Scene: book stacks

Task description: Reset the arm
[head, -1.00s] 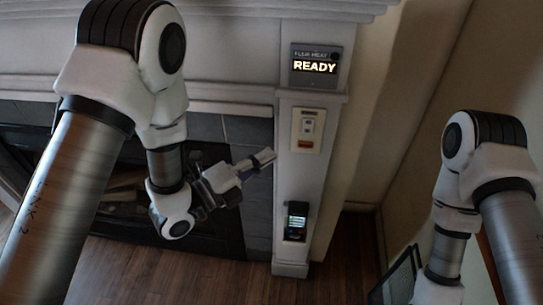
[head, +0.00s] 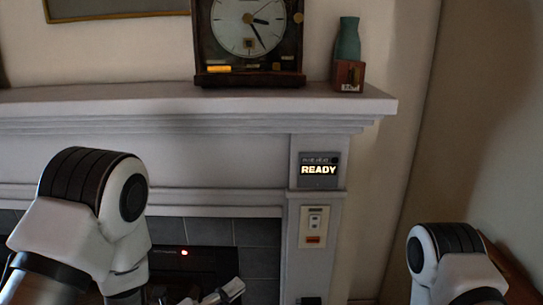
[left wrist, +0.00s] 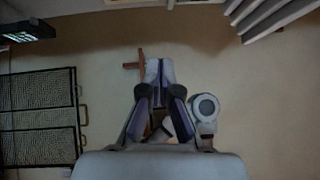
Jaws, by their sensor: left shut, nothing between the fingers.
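My left gripper (head: 234,289) is at the bottom of the head view, in front of the dark fireplace opening and left of the mantel's pillar. Only its front end shows there; the wrist behind it is mostly cut off. In the left wrist view its fingers (left wrist: 159,72) are closed together with nothing held. My left arm's white and black joint (head: 95,215) is at lower left. My right arm's joint (head: 450,260) is at lower right; the right gripper is out of view.
A pale mantel (head: 120,110) carries a clock (head: 248,40) and a teal vase (head: 348,42) on a small box. Its pillar holds a lit READY panel (head: 318,170) and a switch plate (head: 315,227). A dark mesh panel (left wrist: 38,118) shows at left in the left wrist view.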

